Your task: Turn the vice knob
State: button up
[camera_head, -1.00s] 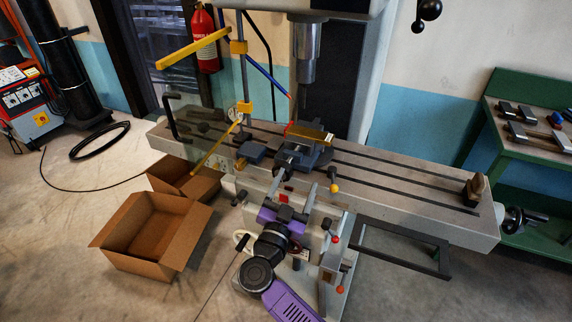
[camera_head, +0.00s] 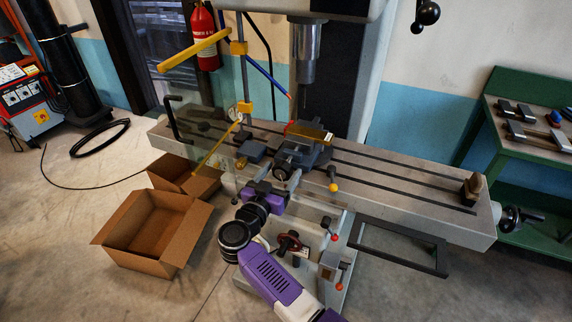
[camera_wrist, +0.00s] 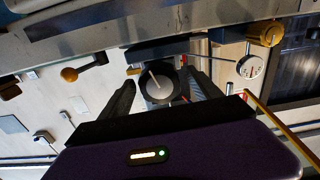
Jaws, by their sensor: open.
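The vice (camera_head: 312,142) is a dark grey block with a yellowish top, standing on the milling machine's slotted table. Its round dark knob (camera_head: 283,170) faces my side at the vice's front. In the wrist view the knob (camera_wrist: 158,88) shows face on, with a pale line across its face. My gripper (camera_head: 268,188) is open, just below and in front of the knob. In the wrist view its two dark fingers stand apart, one on each side of the knob, with visible gaps. I cannot tell how far the fingertips are from it in depth.
The long machine table (camera_head: 420,200) runs left to right. A lever with a yellow ball (camera_head: 334,187) hangs right of the knob. A yellow bar and clear guard (camera_head: 215,150) stand to the left. Two open cardboard boxes (camera_head: 125,262) sit on the floor at left. A green bench (camera_head: 510,172) stands at right.

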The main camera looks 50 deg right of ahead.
aim_at(286, 165)
jog(key=shift+x, duration=1.8)
jog(key=c, duration=1.3)
jog(key=shift+c, duration=0.4)
